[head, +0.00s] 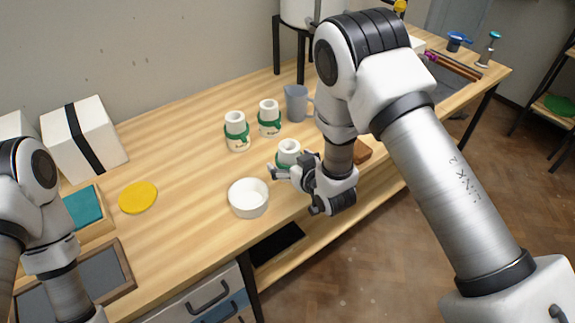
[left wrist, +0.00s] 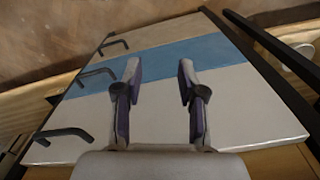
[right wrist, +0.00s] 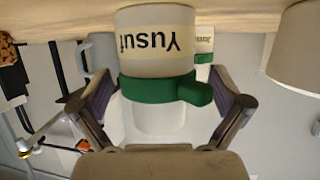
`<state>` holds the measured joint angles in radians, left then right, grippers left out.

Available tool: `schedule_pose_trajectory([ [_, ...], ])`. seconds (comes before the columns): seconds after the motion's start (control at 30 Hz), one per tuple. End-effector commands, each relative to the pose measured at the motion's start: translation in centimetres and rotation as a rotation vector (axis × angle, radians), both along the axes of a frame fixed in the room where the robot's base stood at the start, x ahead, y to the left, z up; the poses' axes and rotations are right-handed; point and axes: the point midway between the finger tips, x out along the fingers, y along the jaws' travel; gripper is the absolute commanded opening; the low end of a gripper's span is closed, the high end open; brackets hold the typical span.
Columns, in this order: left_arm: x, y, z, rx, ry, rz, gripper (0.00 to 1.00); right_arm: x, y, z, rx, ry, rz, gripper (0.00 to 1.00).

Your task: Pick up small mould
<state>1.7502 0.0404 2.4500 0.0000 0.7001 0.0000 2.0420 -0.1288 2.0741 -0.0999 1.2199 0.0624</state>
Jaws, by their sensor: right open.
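The small mould (head: 288,147) looks like a white cylinder with a narrower top and a green band. It stands near the front of the wooden table. My right gripper (head: 290,166) is open and low at its front side, its fingers apart. In the right wrist view, upside down, the mould (right wrist: 156,42) shows the label "Yusuf" and a green knob on its band; it stands between the open fingers (right wrist: 160,90). Contact cannot be told. My left gripper (left wrist: 160,70) is open and empty in the left wrist view, over a drawer front.
Two similar banded cylinders (head: 236,131) (head: 269,117) stand behind, beside a grey-blue mug (head: 297,102). A white bowl (head: 248,198) is left of my right gripper. A yellow disc (head: 138,198) lies further left. The table (head: 190,170) is clear between disc and bowl.

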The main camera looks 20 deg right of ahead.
Motion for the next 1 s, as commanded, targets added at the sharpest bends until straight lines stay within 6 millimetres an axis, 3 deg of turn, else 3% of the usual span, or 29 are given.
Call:
schedule_pose_trajectory([
  [0.23, 0.0, 0.0, 0.1, 0.0, 0.0, -0.001, 0.4, 0.6, 0.1, -0.4, 0.0, 0.001, 0.0, 1.0],
  [0.27, 0.0, 0.0, 0.1, 0.0, 0.0, -0.001, 0.4, 0.6, 0.1, -0.4, 0.0, 0.001, 0.0, 0.96],
  [0.43, 0.0, 0.0, 0.1, 0.0, 0.0, 0.0, 0.4, 0.6, 0.1, -0.4, 0.0, 0.001, 0.0, 0.36],
  [0.47, 0.0, 0.0, 0.1, 0.0, 0.0, 0.0, 0.4, 0.6, 0.1, -0.4, 0.0, 0.001, 0.0, 0.34],
  [0.83, 0.0, 0.0, 0.0, 0.0, 0.0, 0.0, 0.4, 0.6, 0.1, -0.1, 0.0, -0.001, -0.001, 0.33],
  [1.0, 0.0, 0.0, -0.2, 0.0, 0.0, 0.0, 0.4, 0.6, 0.1, 1.0, 0.0, -0.001, -0.001, 0.33],
])
